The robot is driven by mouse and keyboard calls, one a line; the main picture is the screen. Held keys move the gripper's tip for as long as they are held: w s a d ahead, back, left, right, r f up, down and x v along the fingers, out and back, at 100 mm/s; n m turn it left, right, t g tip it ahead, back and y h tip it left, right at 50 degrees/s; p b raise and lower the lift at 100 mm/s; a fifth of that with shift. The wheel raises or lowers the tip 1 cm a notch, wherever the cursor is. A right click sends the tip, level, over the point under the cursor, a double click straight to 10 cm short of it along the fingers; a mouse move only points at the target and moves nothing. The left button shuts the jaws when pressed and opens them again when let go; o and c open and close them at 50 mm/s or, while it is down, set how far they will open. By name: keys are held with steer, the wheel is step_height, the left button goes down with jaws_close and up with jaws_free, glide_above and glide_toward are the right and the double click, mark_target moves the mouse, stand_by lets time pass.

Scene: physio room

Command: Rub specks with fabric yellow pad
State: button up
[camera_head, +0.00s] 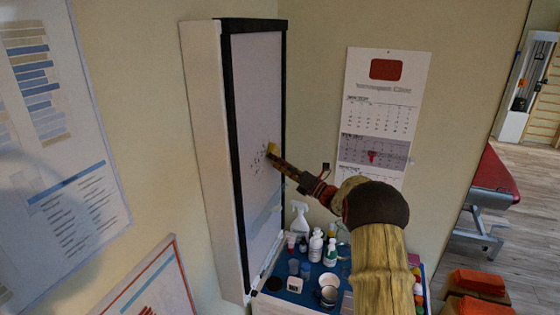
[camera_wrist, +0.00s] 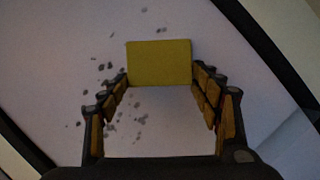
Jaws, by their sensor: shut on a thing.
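The yellow fabric pad (camera_wrist: 159,63) is held between the fingers of my gripper (camera_wrist: 160,82). In the head view the pad (camera_head: 272,149) is small, at the tip of my gripper (camera_head: 276,157), close to the pale panel of a tall cabinet (camera_head: 258,100). I cannot tell whether the pad touches the panel. Dark specks (camera_head: 256,160) lie on the panel, mostly left of and below the pad. In the wrist view the specks (camera_wrist: 112,127) show left of the pad and below it, with a few above it. Any specks behind the pad are hidden.
A calendar (camera_head: 381,120) hangs on the wall to the right. The panel's dark frame (camera_head: 227,120) edges the surface.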

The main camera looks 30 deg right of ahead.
mark_target(278, 149)
steer(key=shift+s+a+p, duration=0.2)
steer(key=shift+s+a, duration=1.4)
steer(key=shift+a, duration=0.45)
steer(key=shift+s+a+p, duration=0.2)
steer(key=shift+s+a, duration=1.4)
steer(key=shift+a, duration=0.5)
steer(key=shift+s+a+p, duration=0.2)
steer(key=shift+s+a, duration=1.4)
steer(key=shift+a, duration=0.45)
steer(key=shift+r+p, duration=1)
steer(key=shift+r, duration=0.55)
steer(key=shift+w+d+f, duration=0.1)
steer(key=shift+w+d, duration=0.45)
steer(key=shift+d, duration=0.25)
steer(key=shift+w+d+f, duration=0.1)
steer(key=shift+w+d, duration=0.45)
steer(key=shift+d, duration=0.2)
steer(key=shift+w+d+r+p, duration=0.1)
steer(key=shift+w+d+p, duration=0.05)
steer(key=shift+w+d, duration=1.65)
steer(key=shift+w+d+f+p, duration=0.1)
steer(key=shift+w+d, duration=1.25)
steer(key=shift+d, duration=0.8)
steer(key=shift+w+d+r+p, duration=0.1)
steer(key=shift+w+d+p, duration=0.05)
steer(key=shift+w+d, duration=1.65)
steer(key=shift+s+d, duration=0.25)
